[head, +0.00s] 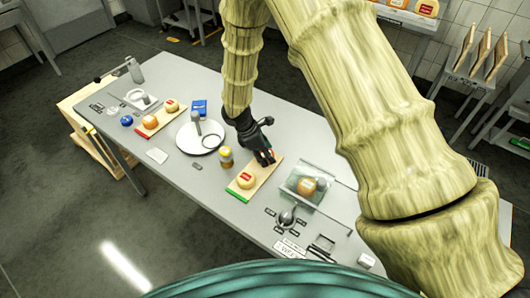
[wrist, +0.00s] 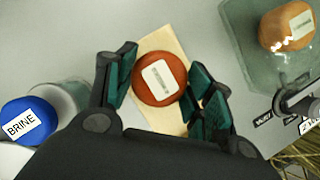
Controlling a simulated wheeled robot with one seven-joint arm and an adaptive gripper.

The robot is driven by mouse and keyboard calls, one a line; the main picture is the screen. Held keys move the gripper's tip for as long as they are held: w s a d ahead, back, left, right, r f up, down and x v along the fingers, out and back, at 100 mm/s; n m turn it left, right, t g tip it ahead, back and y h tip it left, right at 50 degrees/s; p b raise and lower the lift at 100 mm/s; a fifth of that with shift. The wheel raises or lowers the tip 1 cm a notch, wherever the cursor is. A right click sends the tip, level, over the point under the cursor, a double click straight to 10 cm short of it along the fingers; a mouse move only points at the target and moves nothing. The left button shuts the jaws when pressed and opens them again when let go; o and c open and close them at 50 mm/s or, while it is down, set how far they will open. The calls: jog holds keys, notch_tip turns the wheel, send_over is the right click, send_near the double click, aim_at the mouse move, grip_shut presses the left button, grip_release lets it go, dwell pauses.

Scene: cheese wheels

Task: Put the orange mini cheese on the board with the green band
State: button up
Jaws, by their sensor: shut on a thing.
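My gripper (head: 265,157) is over the far end of the board with the green band (head: 262,176). In the wrist view my gripper (wrist: 165,88) has its fingers on both sides of a round orange-red mini cheese (wrist: 145,92) with a white label, and is shut on it. The cheese is over the bare wood of the board (wrist: 157,45); I cannot tell whether it touches the wood. In the head view my fingers mostly hide it. A yellow cheese with a red label (head: 245,180) sits on the same board, nearer the green band (head: 237,195).
A clear case (head: 297,188) holding an orange cheese stands right of the board. A blue BRINE lid (wrist: 28,120) is close left of my gripper. A red-banded board (head: 160,120) holds two cheeses.

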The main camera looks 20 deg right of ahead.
jog(key=o, duration=0.9)
jog(key=shift+w+f, duration=0.15)
jog(key=shift+w, duration=0.05)
jog(key=shift+o, duration=0.9)
jog(key=shift+s, duration=0.1)
jog(key=shift+s+r, duration=0.25)
jog(key=shift+r, duration=0.05)
jog(key=shift+w, duration=0.2)
jog(key=shift+w+a, duration=0.1)
jog(key=b+v, duration=0.3)
jog(key=v, duration=0.8)
jog(key=shift+r, duration=0.4)
jog(key=shift+a, duration=0.15)
